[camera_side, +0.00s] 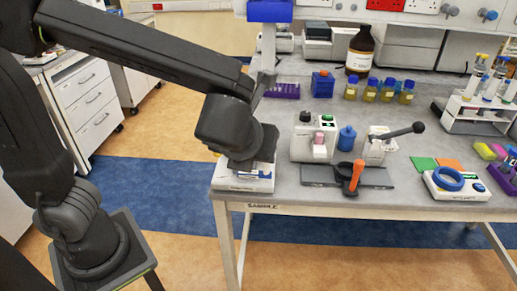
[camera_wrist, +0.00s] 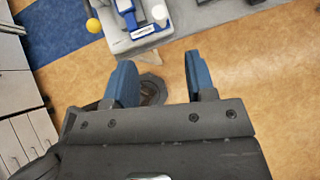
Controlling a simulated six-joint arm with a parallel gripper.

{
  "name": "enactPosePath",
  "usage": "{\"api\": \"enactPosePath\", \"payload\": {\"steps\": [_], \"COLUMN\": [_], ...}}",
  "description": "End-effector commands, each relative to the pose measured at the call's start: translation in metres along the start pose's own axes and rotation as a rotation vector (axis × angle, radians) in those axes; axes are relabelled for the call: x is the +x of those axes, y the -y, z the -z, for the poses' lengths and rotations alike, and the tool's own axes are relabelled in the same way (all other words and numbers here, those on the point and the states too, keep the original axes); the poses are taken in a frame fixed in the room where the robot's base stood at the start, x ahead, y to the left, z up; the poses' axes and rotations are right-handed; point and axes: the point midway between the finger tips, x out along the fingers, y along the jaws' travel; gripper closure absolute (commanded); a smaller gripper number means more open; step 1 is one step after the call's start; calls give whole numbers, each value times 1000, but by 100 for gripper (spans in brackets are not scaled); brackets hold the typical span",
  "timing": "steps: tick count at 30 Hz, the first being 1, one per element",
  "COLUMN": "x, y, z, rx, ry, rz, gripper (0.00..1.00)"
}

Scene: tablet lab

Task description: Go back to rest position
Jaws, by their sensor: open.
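My gripper (camera_wrist: 160,72) shows in the wrist view as two blue fingers, spread apart with nothing between them. Floor and a round dark base lie beyond the gap. In the side view, the dark end of my arm is above the front left corner of the bench (camera_side: 330,204); my fingers cannot be made out there. A white device (camera_side: 243,184) sits at that corner, partly hidden behind my wrist. The task names no object.
A grey tray (camera_side: 322,176) with an orange-handled tool (camera_side: 355,178) lies right of my wrist. Behind are a white device (camera_side: 305,140), a blue bottle (camera_side: 346,138) and a lever press (camera_side: 378,150). A blue ring (camera_side: 448,180) sits farther right.

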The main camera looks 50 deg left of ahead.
Motion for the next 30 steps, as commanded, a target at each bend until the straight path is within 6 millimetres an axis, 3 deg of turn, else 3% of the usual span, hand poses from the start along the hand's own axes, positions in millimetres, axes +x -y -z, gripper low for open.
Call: {"api": "enactPosePath", "payload": {"steps": [12,16,20,24,30], "x": [-4,-4,-6,-14,-28], "y": [-1,-18,-56,-96,-127], "z": [0,-2,-2,6,19], "rx": [-10,-182,-633,-1288,-2111], "ry": [-2,-47,-149,-270,-394], "rz": [-2,-18,-69,-157,-288], "gripper": [49,49,49,49,49]}}
